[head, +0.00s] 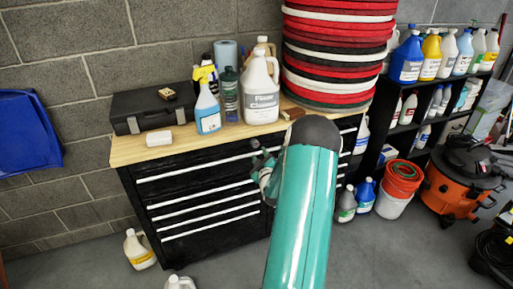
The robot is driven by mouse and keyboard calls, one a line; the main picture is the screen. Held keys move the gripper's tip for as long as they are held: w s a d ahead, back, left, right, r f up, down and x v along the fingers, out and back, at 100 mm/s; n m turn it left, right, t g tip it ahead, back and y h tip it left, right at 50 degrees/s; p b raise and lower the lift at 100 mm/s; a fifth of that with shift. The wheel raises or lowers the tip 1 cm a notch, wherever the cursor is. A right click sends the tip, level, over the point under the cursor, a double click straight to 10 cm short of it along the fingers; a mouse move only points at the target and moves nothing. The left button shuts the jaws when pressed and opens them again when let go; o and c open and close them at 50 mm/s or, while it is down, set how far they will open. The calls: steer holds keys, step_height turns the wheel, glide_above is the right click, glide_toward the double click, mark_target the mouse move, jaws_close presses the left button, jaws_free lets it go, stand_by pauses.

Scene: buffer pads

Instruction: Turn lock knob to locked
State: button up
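A black drawer cabinet (147,189) with pale drawer strips and a wooden top stands against the block wall. I cannot make out the lock knob; it is too small to tell or hidden behind my arm. My gripper (257,152) is in front of the upper right part of the cabinet's drawer front, partly covered by my green arm. Its dark fingers point up and left toward the drawers. Whether it touches the cabinet, and whether it is open or shut, I cannot tell.
On the wooden top (135,150) stand a black case (150,108), a blue spray bottle (207,110), a white jug (260,92) and stacked red, white and black pads (335,45). An orange vacuum (462,180) and buckets (398,187) stand right. Jugs (138,250) stand on the floor left.

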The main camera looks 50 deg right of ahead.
mark_target(256, 145)
steer(key=x, duration=0.6)
steer(key=shift+w+d, duration=0.2)
steer(key=shift+w, duration=0.05)
steer(key=c, duration=0.7)
